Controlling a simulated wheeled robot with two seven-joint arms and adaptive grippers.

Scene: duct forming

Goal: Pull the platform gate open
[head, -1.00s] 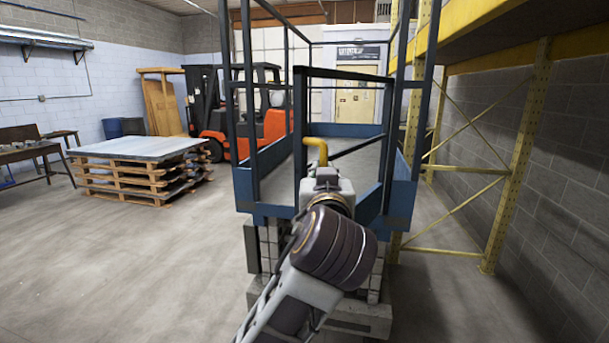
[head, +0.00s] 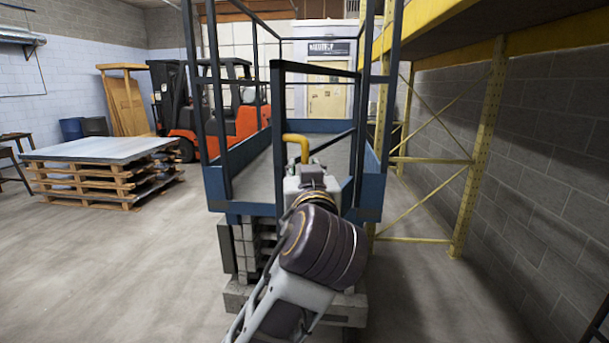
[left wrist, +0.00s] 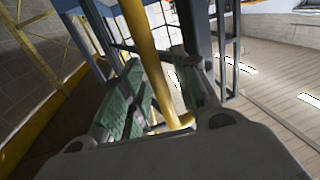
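The blue-framed platform gate (head: 277,140) stands at the near end of the blue platform (head: 245,207). It looks ajar, with its left post swung out towards me and its right side by the platform's right post. A bent yellow handle (head: 303,144) sits on the gate's left side. My left gripper (head: 305,172) is at the handle, its fingers mostly hidden behind my wrist in the head view. In the left wrist view, the yellow handle (left wrist: 147,55) runs between two green-padded fingers (left wrist: 162,88). The fingers are apart, with a gap at the right finger. My right gripper is not in view.
Yellow racking (head: 478,160) and a block wall stand close on the right. A pallet stack (head: 85,180) and an orange forklift (head: 245,122) are on the left. The floor (head: 120,270) left of the platform is clear.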

